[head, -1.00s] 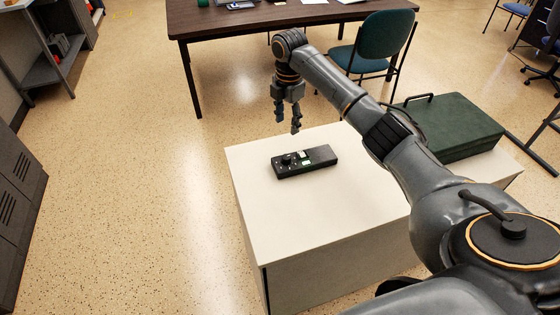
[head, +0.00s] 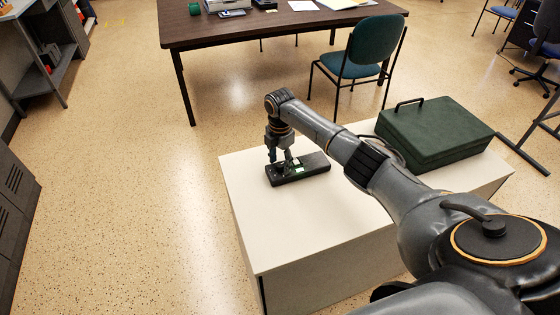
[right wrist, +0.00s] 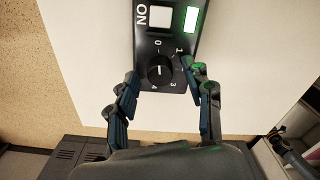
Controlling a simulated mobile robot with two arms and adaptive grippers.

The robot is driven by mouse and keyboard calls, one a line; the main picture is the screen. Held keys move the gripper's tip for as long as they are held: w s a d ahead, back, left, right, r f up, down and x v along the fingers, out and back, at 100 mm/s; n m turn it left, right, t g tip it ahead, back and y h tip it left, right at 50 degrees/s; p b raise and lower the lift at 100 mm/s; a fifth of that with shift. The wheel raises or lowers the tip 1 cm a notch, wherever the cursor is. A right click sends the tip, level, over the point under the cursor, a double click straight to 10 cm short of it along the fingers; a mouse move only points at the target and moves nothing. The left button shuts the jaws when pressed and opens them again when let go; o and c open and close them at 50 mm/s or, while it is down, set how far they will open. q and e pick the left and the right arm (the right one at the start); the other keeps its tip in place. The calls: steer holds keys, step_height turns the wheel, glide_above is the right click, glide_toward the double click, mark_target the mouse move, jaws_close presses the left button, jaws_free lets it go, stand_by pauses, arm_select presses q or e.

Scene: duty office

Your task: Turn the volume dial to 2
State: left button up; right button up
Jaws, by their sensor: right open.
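The black control box (head: 316,166) lies on the white cabinet top. In the right wrist view its round black volume dial (right wrist: 160,71) has printed numbers around it; 0, 1, 3 and 4 are readable. A short pale mark shows on the dial, but I cannot tell which number it points at. My right gripper (head: 281,164) is over the dial end of the box, pointing down. In the wrist view its open fingers (right wrist: 164,76) stand on either side of the dial, with gaps visible. My left gripper is not in view.
The box also has a white square button (right wrist: 160,17) beside the word ON and a lit green window (right wrist: 190,20). A dark green case (head: 436,137) stands at the right on the white cabinet (head: 300,230). A chair (head: 370,45) and desk (head: 185,32) are behind.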

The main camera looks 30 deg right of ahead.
steer(key=shift+f, duration=0.1)
jaws_close()
steer(key=shift+m, duration=0.3)
steer(key=m+p, duration=0.2)
steer(key=m, duration=0.1)
steer(key=shift+m+p, duration=0.3)
steer(key=shift+p, duration=0.1)
steer(key=m+p, duration=0.2)
steer(key=m, duration=0.3)
steer(key=m+p, duration=0.2)
steer(key=m, duration=0.3)
steer(key=shift+m, duration=0.4)
steer(key=m+p, duration=0.1)
steer(key=m, duration=0.3)
steer(key=shift+m, duration=0.4)
